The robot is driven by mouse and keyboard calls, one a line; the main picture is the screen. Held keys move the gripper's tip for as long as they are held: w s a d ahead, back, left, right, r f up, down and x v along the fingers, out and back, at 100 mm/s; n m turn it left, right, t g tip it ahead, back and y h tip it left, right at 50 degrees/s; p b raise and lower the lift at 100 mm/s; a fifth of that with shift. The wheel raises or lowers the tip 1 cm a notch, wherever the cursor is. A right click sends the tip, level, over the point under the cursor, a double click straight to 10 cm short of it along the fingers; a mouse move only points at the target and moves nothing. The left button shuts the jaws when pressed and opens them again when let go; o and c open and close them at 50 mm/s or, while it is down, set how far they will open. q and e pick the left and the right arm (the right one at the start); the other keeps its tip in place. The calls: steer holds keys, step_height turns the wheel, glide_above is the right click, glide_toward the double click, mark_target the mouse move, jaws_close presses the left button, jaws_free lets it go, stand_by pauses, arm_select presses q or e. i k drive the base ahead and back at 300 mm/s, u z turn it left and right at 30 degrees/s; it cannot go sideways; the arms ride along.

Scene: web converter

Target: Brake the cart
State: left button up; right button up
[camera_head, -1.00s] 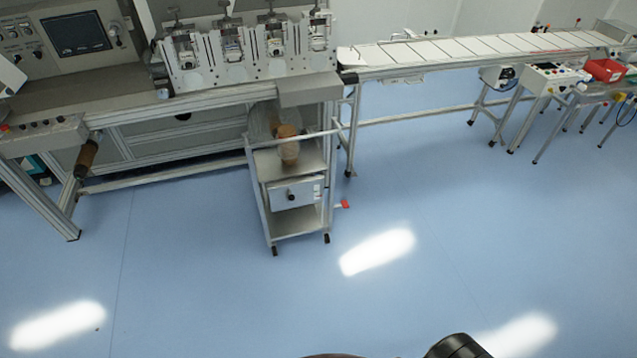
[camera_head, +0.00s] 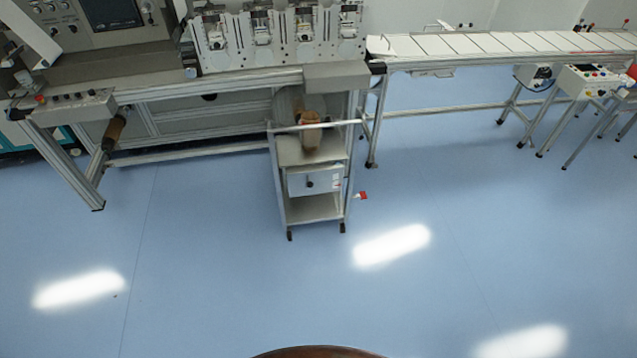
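A small metal cart (camera_head: 316,208) stands on the blue floor in front of the machine, near the middle of the view. It has a push bar (camera_head: 340,122) at the top, a drawer with a dark knob, a lower shelf and dark casters. A red pedal-like piece (camera_head: 362,195) sticks out low at its right side; it may be the brake, but its position cannot be told. A brown roll-shaped object (camera_head: 310,130) shows at the cart's top. Neither of my grippers is in view.
The machine (camera_head: 215,82) stands behind the cart, with a frame leg (camera_head: 66,168) at the left. A conveyor (camera_head: 490,44) runs to the right on legs. A control box (camera_head: 590,82) sits at far right. The floor (camera_head: 230,260) before the cart is clear.

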mark_target(362, 194)
steer(key=k, duration=0.65)
steer(key=z, duration=0.65)
steer(key=i, duration=1.6)
steer(key=u, duration=0.55)
steer(key=i, duration=0.6)
steer(key=u, duration=0.3)
